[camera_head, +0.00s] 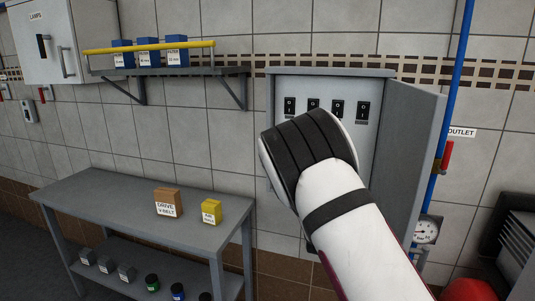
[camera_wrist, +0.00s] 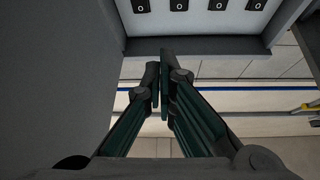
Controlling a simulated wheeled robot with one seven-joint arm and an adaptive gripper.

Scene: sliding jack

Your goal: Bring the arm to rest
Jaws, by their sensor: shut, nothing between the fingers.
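My gripper (camera_wrist: 159,88) shows in the wrist view with its two dark fingers together and nothing between them. It is in front of the open grey cabinet (camera_head: 330,75), just below the row of black switches (camera_wrist: 181,4) as that view shows it. In the head view my white and black arm reaches up from the lower right, and its rounded wrist covers the lower part of the cabinet. My fingers are hidden behind the wrist there. I cannot tell whether they touch anything.
The cabinet door (camera_head: 408,140) stands open to the right, near a blue pipe (camera_head: 456,75) with a red valve handle (camera_head: 446,157). A grey table (camera_head: 110,208) at left holds a brown box (camera_head: 168,203) and a yellow box (camera_head: 211,212). A shelf (camera_head: 175,71) hangs above.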

